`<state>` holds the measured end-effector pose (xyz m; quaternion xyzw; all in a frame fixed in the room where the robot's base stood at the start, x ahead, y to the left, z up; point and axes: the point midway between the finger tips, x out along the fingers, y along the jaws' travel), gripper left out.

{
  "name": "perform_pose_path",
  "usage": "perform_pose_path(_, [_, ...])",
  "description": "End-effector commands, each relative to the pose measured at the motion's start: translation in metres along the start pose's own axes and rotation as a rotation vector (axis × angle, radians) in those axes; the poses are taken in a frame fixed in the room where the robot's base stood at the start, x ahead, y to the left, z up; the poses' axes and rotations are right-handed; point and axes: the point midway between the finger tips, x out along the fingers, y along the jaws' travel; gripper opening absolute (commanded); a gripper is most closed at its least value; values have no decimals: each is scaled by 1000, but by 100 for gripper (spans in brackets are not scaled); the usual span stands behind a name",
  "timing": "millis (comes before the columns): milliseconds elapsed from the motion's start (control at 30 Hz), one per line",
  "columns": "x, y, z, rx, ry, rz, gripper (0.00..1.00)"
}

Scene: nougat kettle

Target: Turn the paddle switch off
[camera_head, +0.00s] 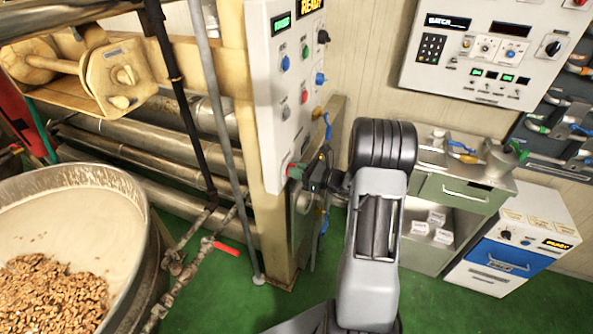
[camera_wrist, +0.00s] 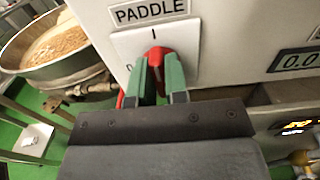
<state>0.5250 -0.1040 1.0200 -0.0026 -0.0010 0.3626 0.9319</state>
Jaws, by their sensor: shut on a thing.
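The paddle switch (camera_wrist: 157,54) is a red rotary knob on a white square plate under a PADDLE label (camera_wrist: 150,12) in the wrist view. An "I" mark is above the knob. Another mark at the plate's left is partly hidden. My gripper (camera_wrist: 160,70) has green fingers, one on each side of the red knob, and is shut on it. The knob's tip appears to point up, near the "I". In the head view my gripper (camera_head: 297,171) reaches the lower part of the white control panel (camera_head: 284,110), and the knob is mostly hidden there.
A large round kettle (camera_head: 140,200) with pale mix and nuts stands at left. A pipe with a red-handled valve (camera_head: 228,248) runs beside it. A wall panel (camera_head: 425,70), a steel bench (camera_head: 465,190) and a blue-drawer cabinet (camera_head: 505,258) are at right. Green floor shows between.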

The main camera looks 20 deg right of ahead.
Motion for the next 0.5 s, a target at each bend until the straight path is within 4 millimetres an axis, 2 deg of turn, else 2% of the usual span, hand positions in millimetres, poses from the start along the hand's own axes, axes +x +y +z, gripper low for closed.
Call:
perform_pose_path(267, [0, 0, -5, -111, -1, 1, 0])
perform_pose_path(500, [0, 1, -8, -322, -1, 0, 0])
